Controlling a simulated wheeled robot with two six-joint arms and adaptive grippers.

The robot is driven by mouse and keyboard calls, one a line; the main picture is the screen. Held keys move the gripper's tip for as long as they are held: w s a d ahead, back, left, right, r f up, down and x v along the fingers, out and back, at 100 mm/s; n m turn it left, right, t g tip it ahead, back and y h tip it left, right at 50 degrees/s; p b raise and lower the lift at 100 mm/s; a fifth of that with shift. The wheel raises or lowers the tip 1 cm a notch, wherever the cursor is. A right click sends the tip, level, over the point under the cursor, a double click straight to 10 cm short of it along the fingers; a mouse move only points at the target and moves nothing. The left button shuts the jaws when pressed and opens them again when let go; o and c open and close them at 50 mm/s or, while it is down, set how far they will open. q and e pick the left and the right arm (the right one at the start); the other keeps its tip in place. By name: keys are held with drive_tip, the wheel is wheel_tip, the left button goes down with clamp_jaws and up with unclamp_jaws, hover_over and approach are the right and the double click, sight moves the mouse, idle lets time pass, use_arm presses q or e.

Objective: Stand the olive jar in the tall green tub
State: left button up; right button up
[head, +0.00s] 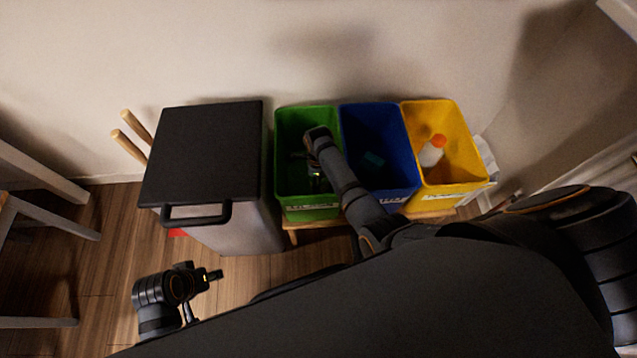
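The tall green tub (292,200) stands at the left of a row of three tubs, beside the dark-lidded bin. My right arm reaches over the row, and my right gripper (315,178) is down inside the green tub. Small greenish and pale glints show at its fingers, but I cannot make out an olive jar or whether the fingers are shut. My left gripper (205,293) is low in front of the bin, with its fingers apart and nothing between them.
A yellow tub (465,150) holds a white bottle with an orange cap (432,152). The bin (208,140) has a black handle. The wall is close behind.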

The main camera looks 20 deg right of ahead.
use_arm(q)
drive_tip(key=shift+w+d+f, duration=0.15)
drive_tip(key=shift+f, duration=0.35)
use_arm(e)
drive_tip(key=shift+w+f, duration=0.1)
drive_tip(key=shift+f, duration=0.6)
drive_tip(key=shift+f, duration=0.1)
drive_tip(key=o, duration=1.7)
use_arm(q)
wheel_tip(320, 180, up, 4)
drive_tip(key=a+g+p, duration=0.1)
drive_tip(key=a+p, duration=0.1)
drive_tip(key=p, duration=0.2)
use_arm(e)
wheel_tip(320, 180, up, 8)
drive_tip(key=shift+f, duration=0.1)
use_arm(q)
wheel_tip(320, 180, down, 7)
drive_tip(key=y+p, duration=0.1)
drive_tip(key=shift+s+a, duration=0.2)
drive_tip(key=shift+a, duration=0.25)
use_arm(e)
wheel_tip(320, 180, up, 4)
drive_tip(key=shift+r, duration=0.2)
